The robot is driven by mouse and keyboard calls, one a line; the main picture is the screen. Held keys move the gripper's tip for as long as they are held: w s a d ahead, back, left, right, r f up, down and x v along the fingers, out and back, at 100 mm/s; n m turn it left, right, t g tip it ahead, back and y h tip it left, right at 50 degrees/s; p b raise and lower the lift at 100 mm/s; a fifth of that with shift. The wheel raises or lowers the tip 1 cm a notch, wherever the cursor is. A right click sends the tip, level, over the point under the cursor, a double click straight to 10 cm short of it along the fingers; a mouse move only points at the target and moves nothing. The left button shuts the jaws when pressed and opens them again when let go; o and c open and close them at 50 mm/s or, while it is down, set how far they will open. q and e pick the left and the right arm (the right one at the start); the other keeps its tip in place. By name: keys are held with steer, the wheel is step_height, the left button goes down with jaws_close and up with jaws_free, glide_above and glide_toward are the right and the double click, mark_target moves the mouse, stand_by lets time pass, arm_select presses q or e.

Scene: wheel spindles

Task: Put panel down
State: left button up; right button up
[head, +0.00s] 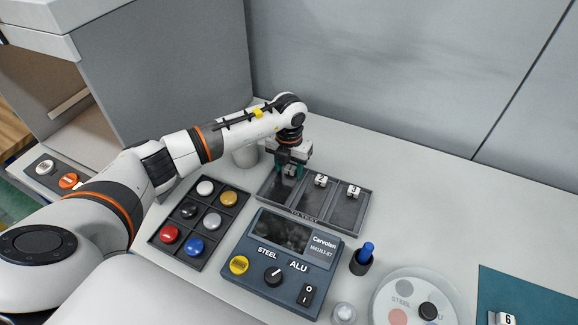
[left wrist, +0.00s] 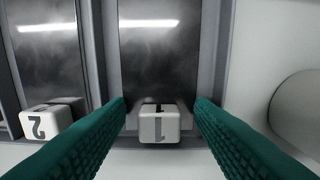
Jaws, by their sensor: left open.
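The dark grey tray (head: 300,213) marked "TO TEST" has three compartments, with white number cubes at their far ends. My left gripper (head: 289,170) is over the leftmost compartment, pointing down and open. In the left wrist view, the white cube 1 (left wrist: 160,124) shows between the open green fingers (left wrist: 160,102), with a gap on each side. A dark, shiny, mottled surface (left wrist: 160,65) fills that compartment; I cannot tell whether it is a loose panel or the tray floor. Cube 2 (head: 321,180) and cube 3 (head: 354,191) show to the right. My right gripper is out of view.
A tester (head: 255,292) with STEEL/ALU knob stands in front of the tray. A tray of coloured discs (head: 177,222) lies left, under my arm's side. A blue marker (head: 366,252) in a holder and a round plate (head: 385,275) are right. A white cylinder (head: 245,157) stands behind.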

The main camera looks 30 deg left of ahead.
mark_target(289, 170)
arm_select(q)
steer(key=shift+r+b, duration=0.3)
steer(key=shift+r, duration=0.1)
step_height(289, 170, up, 11)
steer(key=b, duration=0.3)
steer(key=shift+r, duration=0.15)
